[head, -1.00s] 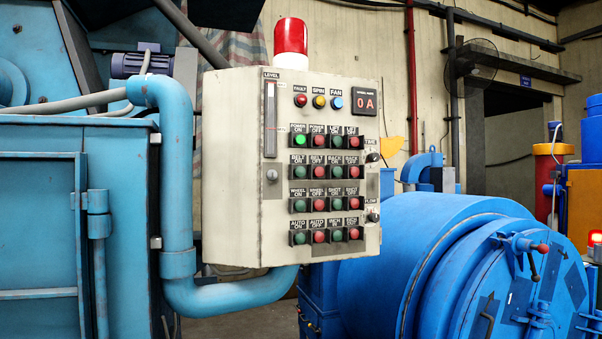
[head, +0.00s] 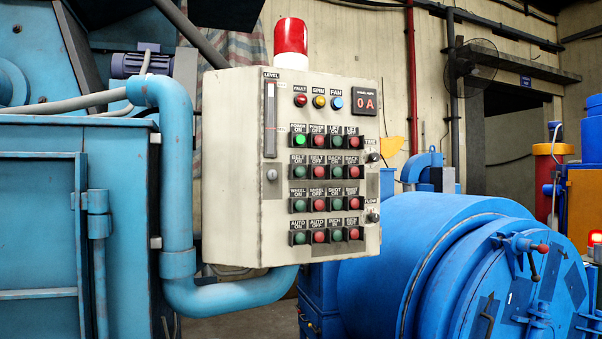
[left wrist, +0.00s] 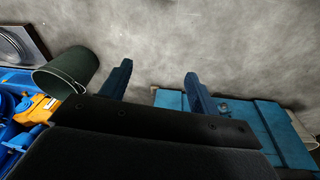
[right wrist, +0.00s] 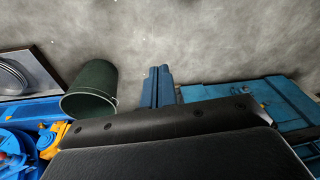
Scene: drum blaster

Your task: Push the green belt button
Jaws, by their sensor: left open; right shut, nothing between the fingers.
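The green belt button (head: 300,171), labelled BELT ON, is at the left end of the second button row on the beige control panel (head: 231,200). The red BELT OFF button (head: 318,171) is right beside it. The POWER ON button (head: 300,140) above it glows brighter green. Neither gripper shows in the head view, so both are away from the panel front. My left gripper (left wrist: 158,82) is open and empty in the left wrist view. My right gripper (right wrist: 158,72) is shut with nothing between its fingers in the right wrist view.
A light blue pipe (head: 176,180) runs down the panel's left side and bends under it. A blue drum machine (head: 400,255) stands at the lower right. The wrist views show grey floor and a dark green bucket (left wrist: 66,75). The space before the panel is clear.

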